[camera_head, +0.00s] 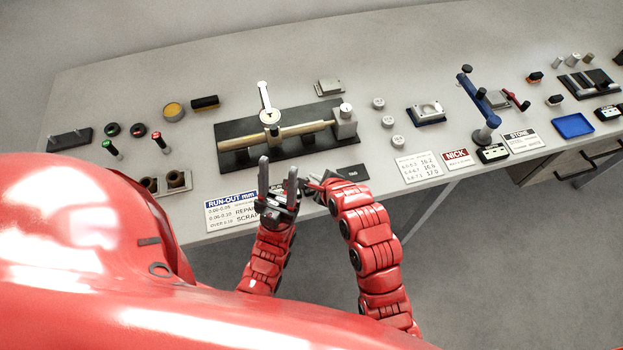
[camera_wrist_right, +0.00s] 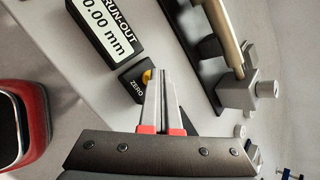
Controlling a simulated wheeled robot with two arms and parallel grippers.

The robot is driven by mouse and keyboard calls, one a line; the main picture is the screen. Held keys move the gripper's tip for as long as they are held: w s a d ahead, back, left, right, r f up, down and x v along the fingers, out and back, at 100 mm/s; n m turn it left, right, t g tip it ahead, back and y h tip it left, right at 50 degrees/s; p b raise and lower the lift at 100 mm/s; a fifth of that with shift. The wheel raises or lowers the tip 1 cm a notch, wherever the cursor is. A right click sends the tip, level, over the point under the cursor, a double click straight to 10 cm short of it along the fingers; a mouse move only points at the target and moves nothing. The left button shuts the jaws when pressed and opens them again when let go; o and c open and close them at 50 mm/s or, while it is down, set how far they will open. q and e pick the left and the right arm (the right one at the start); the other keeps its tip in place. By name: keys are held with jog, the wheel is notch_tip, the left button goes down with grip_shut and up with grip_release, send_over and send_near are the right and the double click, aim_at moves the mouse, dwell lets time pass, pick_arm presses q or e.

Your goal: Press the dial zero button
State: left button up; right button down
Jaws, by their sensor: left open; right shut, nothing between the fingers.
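In the right wrist view, a small black block labelled ZERO (camera_wrist_right: 136,90) carries a yellow button (camera_wrist_right: 147,76). My right gripper (camera_wrist_right: 164,72) is shut and empty, its tips right beside the button and partly covering it; I cannot tell whether they touch it. Next to the block, the RUN-OUT readout (camera_wrist_right: 106,28) shows 0.00 mm. In the head view, my right gripper (camera_head: 314,184) is at the bench's front, and the button is hidden. My left gripper (camera_head: 278,164) is open and empty just left of it, fingers pointing up.
Behind the grippers, a dial gauge (camera_head: 270,117) stands over a brass-coloured shaft (camera_head: 290,133) on a black base (camera_head: 235,157). A RUN-OUT chart (camera_head: 230,212) lies at the front left, and a black tag plate (camera_head: 352,173) lies right of the right gripper.

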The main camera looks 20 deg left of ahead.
jog(key=shift+r+p, duration=0.45)
jog(key=shift+r, duration=0.45)
notch_tip(320, 180, up, 5)
jog(key=shift+r+p, duration=0.1)
jog(key=shift+p, duration=1.1)
